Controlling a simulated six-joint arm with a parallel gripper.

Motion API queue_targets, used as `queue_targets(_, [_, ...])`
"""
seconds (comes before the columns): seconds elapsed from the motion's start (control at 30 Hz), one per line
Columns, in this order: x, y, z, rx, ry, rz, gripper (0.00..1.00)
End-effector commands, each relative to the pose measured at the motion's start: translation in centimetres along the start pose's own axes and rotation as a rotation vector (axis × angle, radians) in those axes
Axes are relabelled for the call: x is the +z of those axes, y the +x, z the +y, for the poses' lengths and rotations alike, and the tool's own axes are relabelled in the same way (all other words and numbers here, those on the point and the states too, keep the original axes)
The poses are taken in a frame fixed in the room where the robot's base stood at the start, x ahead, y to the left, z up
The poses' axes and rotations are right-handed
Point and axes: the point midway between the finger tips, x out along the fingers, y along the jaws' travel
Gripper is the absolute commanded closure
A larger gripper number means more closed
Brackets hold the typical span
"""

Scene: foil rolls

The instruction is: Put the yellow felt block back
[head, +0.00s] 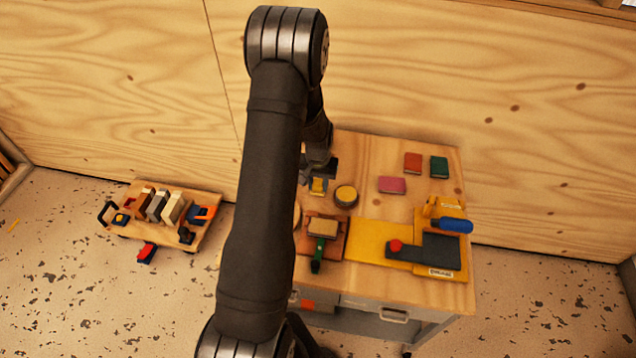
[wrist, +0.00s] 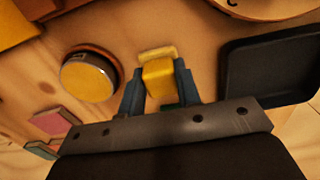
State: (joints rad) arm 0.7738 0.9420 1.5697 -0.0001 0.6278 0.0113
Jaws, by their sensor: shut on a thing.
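The yellow felt block (wrist: 158,80) is between the two fingers of my gripper (wrist: 159,70) in the wrist view. The gripper is shut on it. A paler yellow piece (wrist: 158,52) shows just beyond the block; I cannot tell whether they touch. In the head view yellow (head: 318,187) shows below my wrist, beside a round yellow-topped tin (head: 346,195). My arm hides part of the bench there. Whether the block touches the bench is not clear.
In the wrist view the tin (wrist: 90,76) stands left and a black tray (wrist: 232,75) lies right of the gripper. Pink (head: 392,185), red (head: 412,162) and green (head: 439,167) blocks lie on the bench (head: 375,150). A yellow board (head: 365,240) is at the front.

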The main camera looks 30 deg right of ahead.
Motion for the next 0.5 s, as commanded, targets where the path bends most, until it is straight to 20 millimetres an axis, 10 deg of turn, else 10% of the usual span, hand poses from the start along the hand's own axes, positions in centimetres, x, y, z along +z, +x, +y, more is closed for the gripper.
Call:
queue_targets(0.07, [0.01, 0.23, 0.00, 0.000, 0.000, -0.001, 0.88])
queue_targets(0.1, [0.01, 0.29, 0.01, 0.000, 0.000, 0.000, 0.68])
queue_targets(0.2, [0.00, 0.25, 0.01, 0.000, 0.000, 0.000, 0.48])
queue_targets(0.5, [0.00, 0.15, 0.01, 0.000, 0.000, 0.000, 0.48])
